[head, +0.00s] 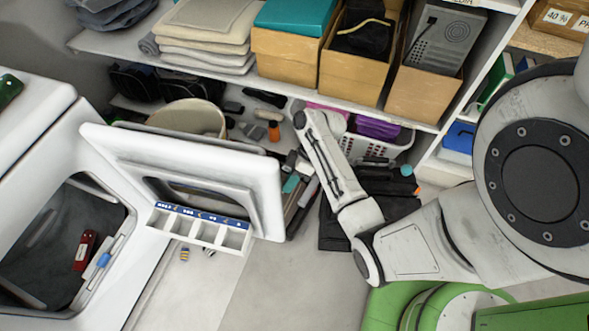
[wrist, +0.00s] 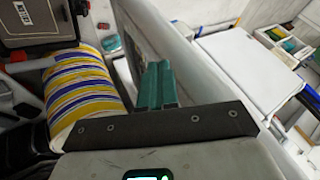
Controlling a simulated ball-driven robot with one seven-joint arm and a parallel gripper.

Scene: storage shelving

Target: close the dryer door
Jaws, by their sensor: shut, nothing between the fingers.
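The white dryer (head: 50,120) stands at the left in the head view. Its square opening (head: 50,235) is uncovered, with dark cloth and a red item inside. The dryer door (head: 255,180) is swung open to the right of the opening, its inner side with a small compartment tray (head: 205,232) facing up. In the wrist view, my gripper (wrist: 157,85) shows teal fingers together and empty, close beside a white panel edge (wrist: 190,65) that looks like the door. I cannot tell whether they touch. In the head view the fingertips cannot be made out.
Shelves with folded cloth (head: 205,35) and cardboard boxes (head: 355,75) run behind the door. A beige bin (head: 190,117) and a white basket (head: 370,150) stand on the lower level. A striped roll (wrist: 85,85) is left of my fingers. Floor below the door is fairly clear.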

